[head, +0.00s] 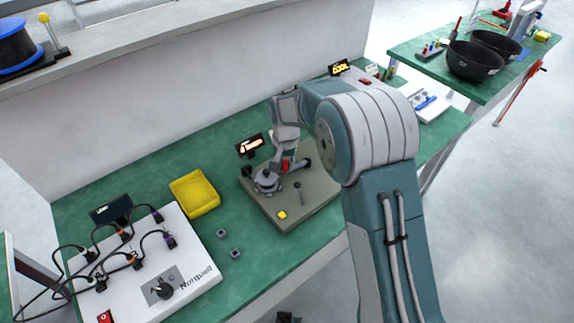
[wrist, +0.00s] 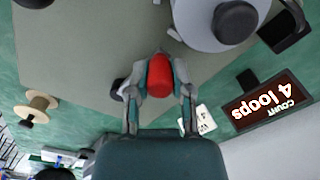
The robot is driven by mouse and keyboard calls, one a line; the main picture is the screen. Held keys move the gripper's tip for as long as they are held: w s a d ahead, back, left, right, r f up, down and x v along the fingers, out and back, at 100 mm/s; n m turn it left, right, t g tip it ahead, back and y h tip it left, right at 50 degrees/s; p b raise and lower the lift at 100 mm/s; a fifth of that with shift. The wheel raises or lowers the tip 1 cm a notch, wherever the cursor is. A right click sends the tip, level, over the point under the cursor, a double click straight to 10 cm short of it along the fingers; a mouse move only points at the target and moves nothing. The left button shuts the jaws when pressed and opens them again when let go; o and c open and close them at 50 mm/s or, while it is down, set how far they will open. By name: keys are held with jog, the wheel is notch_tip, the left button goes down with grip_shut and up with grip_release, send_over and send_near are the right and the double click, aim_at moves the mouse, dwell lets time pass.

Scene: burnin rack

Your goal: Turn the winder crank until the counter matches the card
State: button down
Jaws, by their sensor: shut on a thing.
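The winder (head: 267,180) is a grey round drum on a grey base plate (head: 262,208). It shows at the top of the wrist view (wrist: 215,20). My gripper (wrist: 160,86) is shut on the red crank knob (wrist: 160,74), a finger on each side; it also shows beside the drum in the head view (head: 286,160). The counter display (wrist: 268,103) reads "COUNT 4 loops"; it glows behind the winder in the head view (head: 250,145). A small white card (wrist: 203,120) is partly hidden by a finger; I cannot read it.
A yellow tray (head: 194,193) and a white panel with cables and a dial (head: 195,285) are to the left on the green bench. A wooden spool (wrist: 38,106) lies near the plate. Black bowls (head: 474,62) stand on a far table.

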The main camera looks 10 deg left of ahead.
jog(key=shift+s+f, duration=0.1)
jog(key=shift+f, duration=0.1)
jog(key=c, duration=0.5)
grip_release()
jog(key=shift+a, duration=0.1)
jog(key=shift+r, duration=0.1)
notch_tip(320, 180, up, 12)
dwell(0.3)
